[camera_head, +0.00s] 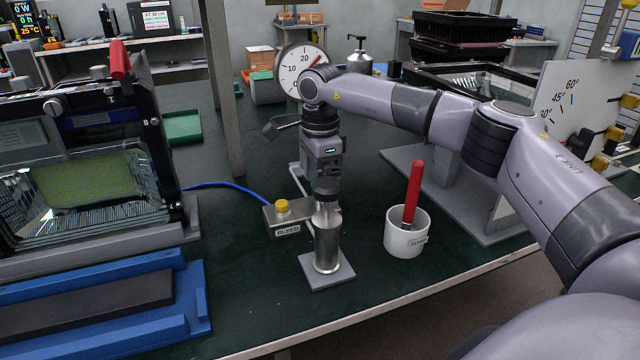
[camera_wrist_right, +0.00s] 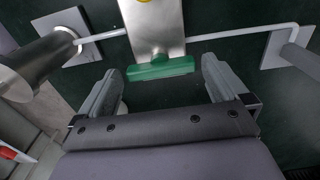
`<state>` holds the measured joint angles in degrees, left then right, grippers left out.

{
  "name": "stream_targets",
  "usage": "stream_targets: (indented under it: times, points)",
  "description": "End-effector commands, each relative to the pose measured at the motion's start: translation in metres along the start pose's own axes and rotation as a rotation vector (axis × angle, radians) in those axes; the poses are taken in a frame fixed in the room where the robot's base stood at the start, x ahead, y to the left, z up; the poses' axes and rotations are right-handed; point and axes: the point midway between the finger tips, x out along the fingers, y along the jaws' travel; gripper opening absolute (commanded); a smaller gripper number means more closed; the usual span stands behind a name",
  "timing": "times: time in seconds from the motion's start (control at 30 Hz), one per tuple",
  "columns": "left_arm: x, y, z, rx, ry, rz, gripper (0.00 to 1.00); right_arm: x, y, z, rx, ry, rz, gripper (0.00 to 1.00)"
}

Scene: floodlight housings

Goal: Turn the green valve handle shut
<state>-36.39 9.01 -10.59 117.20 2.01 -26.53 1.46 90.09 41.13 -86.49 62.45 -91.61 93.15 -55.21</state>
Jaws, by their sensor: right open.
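The green valve handle (camera_wrist_right: 160,68) shows in the right wrist view, as a short bar lying across the front of a metal block (camera_wrist_right: 153,28). My right gripper (camera_wrist_right: 160,75) is open, with one finger to each side of the handle and a gap to both. In the head view my right gripper (camera_head: 327,188) points down behind the top of a metal cylinder (camera_head: 327,247). There the block (camera_head: 288,220) carries a yellow cap and a "BLEED" label, and the handle is hidden. My left gripper is not in view.
The cylinder stands on a grey plate (camera_head: 312,277) close to the gripper. A white cup (camera_head: 406,241) with a red-handled tool (camera_head: 412,190) stands to the right. A blue hose (camera_head: 232,185) runs left from the block. A dial gauge (camera_head: 291,82) stands behind.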

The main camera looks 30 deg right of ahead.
Motion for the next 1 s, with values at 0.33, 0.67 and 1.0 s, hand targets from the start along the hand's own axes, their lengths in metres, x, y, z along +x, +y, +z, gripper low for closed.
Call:
stream_targets:
  times: [0.33,0.67,1.0]
  points:
    - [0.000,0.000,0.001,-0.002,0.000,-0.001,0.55,0.005,0.000,0.000,0.000,0.000,0.001,0.94]
    - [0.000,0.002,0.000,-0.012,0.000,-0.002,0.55,0.004,0.000,0.000,0.006,0.000,0.002,0.55]
    - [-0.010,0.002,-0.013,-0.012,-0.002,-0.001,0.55,0.002,0.001,0.000,0.139,0.000,0.004,0.55]
